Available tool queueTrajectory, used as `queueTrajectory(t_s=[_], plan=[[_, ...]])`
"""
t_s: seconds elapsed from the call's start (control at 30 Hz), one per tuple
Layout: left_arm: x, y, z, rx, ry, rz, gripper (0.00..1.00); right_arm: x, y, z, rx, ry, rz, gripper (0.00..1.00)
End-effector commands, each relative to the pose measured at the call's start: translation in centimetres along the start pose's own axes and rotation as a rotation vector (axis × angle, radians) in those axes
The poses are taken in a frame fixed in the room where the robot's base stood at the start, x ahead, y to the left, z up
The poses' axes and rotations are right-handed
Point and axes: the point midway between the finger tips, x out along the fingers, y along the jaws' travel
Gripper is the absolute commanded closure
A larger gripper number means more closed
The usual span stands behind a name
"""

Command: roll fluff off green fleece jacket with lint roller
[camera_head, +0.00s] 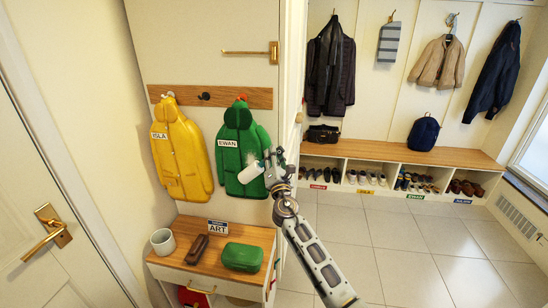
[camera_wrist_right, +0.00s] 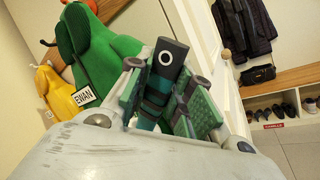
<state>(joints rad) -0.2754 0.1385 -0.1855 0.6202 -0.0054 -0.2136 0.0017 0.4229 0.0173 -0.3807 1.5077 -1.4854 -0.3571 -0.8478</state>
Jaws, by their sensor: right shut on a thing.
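The green fleece jacket (camera_head: 240,146) with an EWAN label hangs from a peg on the wooden rail. In the wrist view the jacket (camera_wrist_right: 103,48) is at the upper left. My right gripper (camera_head: 274,164) is in front of the jacket's right side. It is shut on the dark handle of the lint roller (camera_wrist_right: 165,75). In the head view the roller's white cylinder (camera_head: 251,172) lies over the jacket's lower right part; I cannot tell if it touches. No fluff can be made out. My left gripper is not in view.
A yellow jacket (camera_head: 180,152) labelled ISLA hangs to the left. The tiled floor (camera_head: 400,260) at right is clear.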

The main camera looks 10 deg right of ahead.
Motion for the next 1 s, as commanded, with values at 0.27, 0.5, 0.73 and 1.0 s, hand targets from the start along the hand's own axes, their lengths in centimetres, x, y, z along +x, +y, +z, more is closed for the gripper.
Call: queueTrajectory(t_s=[0.27, 0.5, 0.73, 1.0], plan=[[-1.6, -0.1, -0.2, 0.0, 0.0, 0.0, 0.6, 0.5, 1.2, 1.3, 0.0, -0.001, 0.001, 1.0], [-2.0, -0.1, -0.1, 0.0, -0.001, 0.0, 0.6, 0.7, 1.6, 1.6, 0.0, 0.0, 0.001, 1.0], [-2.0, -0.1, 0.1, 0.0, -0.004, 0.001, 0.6, 0.7, 1.5, 1.6, 0.0, 0.0, 0.0, 1.0], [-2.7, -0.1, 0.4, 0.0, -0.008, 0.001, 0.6, 1.0, 2.0, 2.1, 0.0, -0.001, 0.001, 1.0]])
